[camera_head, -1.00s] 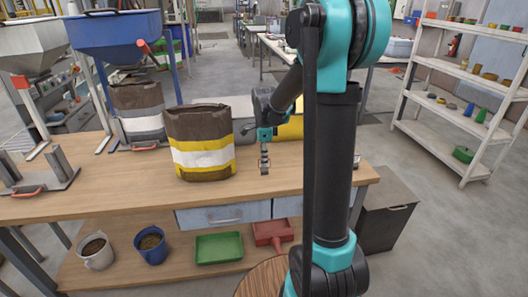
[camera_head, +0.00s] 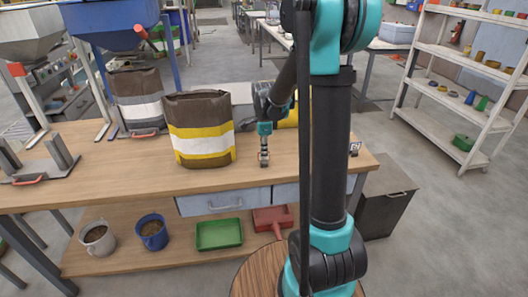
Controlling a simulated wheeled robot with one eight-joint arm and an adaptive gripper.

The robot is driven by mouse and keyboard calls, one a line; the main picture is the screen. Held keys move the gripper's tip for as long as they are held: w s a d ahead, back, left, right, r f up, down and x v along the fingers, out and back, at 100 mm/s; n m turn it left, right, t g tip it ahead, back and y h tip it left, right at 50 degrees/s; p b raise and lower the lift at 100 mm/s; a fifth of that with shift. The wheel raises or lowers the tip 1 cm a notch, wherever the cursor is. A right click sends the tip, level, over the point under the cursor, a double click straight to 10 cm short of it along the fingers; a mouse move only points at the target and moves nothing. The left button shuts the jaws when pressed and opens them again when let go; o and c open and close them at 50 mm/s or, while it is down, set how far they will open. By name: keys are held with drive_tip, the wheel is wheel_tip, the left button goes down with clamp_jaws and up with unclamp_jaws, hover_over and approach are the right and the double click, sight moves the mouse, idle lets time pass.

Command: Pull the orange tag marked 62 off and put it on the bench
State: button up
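My gripper (camera_head: 264,158) points down over the wooden bench top (camera_head: 290,172), just right of the brown bag with yellow and white bands (camera_head: 200,130). It is small and seen edge-on, so I cannot tell whether its fingers are open or shut, or whether anything is between them. I cannot make out an orange tag marked 62. Orange-red parts show on the left hopper stand (camera_head: 17,69) and beside the blue hopper (camera_head: 146,38), but no number is readable on either.
A brown and grey bag (camera_head: 136,100) stands behind. A metal fixture (camera_head: 42,165) is at the bench's left. Buckets, a green tray (camera_head: 219,235) and a red scoop (camera_head: 270,219) are on the lower shelf. The bench front right of the banded bag is mostly clear.

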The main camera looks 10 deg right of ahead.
drive_tip(key=o, duration=0.5)
wheel_tip(320, 180, up, 12)
idle(0.5)
